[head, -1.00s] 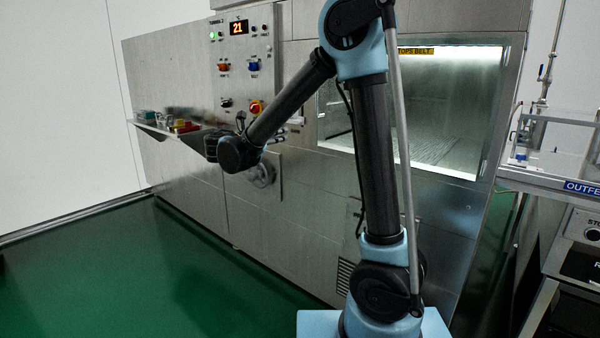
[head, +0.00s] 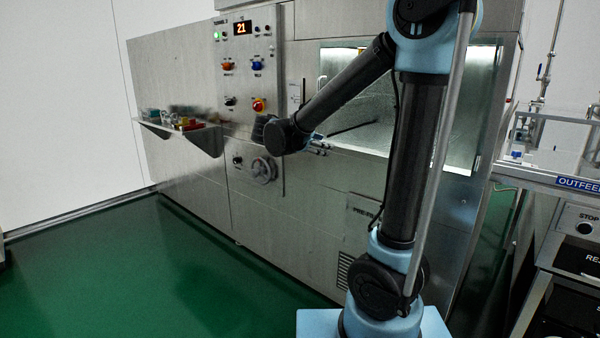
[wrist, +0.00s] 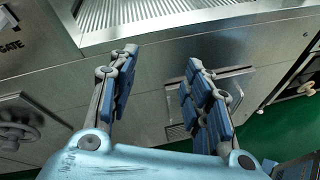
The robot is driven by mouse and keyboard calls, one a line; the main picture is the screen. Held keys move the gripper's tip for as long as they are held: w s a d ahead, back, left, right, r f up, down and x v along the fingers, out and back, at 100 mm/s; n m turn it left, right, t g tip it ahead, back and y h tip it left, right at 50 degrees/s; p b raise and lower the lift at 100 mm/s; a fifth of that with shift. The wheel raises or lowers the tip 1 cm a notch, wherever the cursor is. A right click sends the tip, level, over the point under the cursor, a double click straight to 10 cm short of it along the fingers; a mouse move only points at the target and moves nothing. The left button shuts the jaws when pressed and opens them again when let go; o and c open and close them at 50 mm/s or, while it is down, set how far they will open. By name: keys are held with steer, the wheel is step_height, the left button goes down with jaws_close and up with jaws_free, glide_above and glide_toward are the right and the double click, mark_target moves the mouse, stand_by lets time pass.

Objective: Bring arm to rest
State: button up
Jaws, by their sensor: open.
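My gripper (wrist: 158,95) is open in the wrist view, its two blue-padded fingers spread apart with nothing between them. Beyond the fingers is the steel front of the washer (wrist: 150,65), below a ribbed opening. In the head view my arm is bent, with the forearm pointing down and left in front of the washer (head: 200,90). The gripper itself is mostly hidden behind the wrist there.
A control panel (head: 240,80) with knobs and a display reading 21 is left of the arm. A handwheel (head: 263,170) sits below. A shelf (head: 190,135) with small items juts out at left. The outfeed station (head: 560,160) is at right. Green floor (head: 150,270) is clear.

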steer(key=s+d+f+m+g+y, duration=0.25)
steer(key=s+d+f+m, duration=0.25)
steer(key=s+d, duration=0.25)
steer(key=s+d+f+m+g+y, duration=0.25)
steer(key=s+d+f+m, duration=0.35)
steer(key=s, duration=0.3)
steer(key=s+f+m+g+y, duration=0.1)
steer(key=s+f+m+y, duration=0.1)
steer(key=s+f+m, duration=0.3)
steer(key=s+a+f+m+g+y, duration=0.1)
steer(key=s+f+m+y, duration=0.2)
steer(key=s+m, duration=0.3)
steer(key=s+f, duration=0.1)
steer(key=s, duration=0.2)
steer(key=shift+s+a+f+y, duration=0.2)
steer(key=shift+a+f+y, duration=0.1)
steer(key=shift+f, duration=0.1)
steer(key=shift+w+f, duration=0.2)
steer(key=shift+w, duration=0.25)
